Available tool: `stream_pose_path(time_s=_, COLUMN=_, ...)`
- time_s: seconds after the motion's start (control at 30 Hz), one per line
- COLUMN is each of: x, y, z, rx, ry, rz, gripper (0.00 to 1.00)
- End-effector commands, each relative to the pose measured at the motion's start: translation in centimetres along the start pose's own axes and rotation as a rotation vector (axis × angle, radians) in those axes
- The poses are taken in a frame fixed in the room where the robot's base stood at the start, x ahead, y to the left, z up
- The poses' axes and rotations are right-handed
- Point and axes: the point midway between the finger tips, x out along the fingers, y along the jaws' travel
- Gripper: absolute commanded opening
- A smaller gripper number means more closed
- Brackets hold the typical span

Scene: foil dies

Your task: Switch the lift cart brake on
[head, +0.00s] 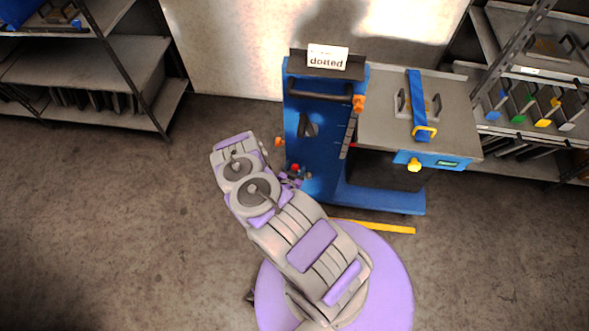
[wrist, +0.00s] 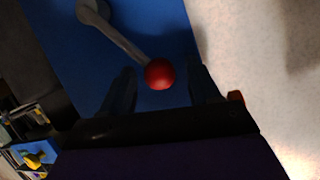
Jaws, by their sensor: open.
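The blue lift cart (head: 318,165) stands ahead of me, with a grey top plate (head: 377,125) on its right side. A grey lever (wrist: 122,40) ending in a red ball knob (wrist: 160,73) is on the cart's blue panel in the wrist view. The red knob also shows small in the head view (head: 295,167). My gripper (wrist: 162,80) is open, one finger on each side of the knob; I cannot tell whether either touches it. In the head view my gripper (head: 291,178) is at the cart's lower left, partly hidden by my arm.
A die with a blue band (head: 417,105) and yellow handle lies on the plate. A sign reading "dotted" (head: 328,57) tops the cart. A yellow knob (head: 414,165) is on its front. Shelves (head: 85,75) stand left, a rack (head: 530,100) right. The left floor is clear.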

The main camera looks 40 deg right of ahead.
Motion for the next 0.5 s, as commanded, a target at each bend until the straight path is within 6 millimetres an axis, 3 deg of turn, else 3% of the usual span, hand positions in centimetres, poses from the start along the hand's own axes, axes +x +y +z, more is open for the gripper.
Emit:
stream_pose_path(time_s=0.2, x=0.01, y=0.03, z=0.0, rx=0.0, ry=-0.001, rz=0.001, gripper=0.61)
stream_pose_path(time_s=0.5, x=-0.01, y=0.05, z=0.02, rx=0.0, ry=-0.001, rz=0.001, gripper=0.34)
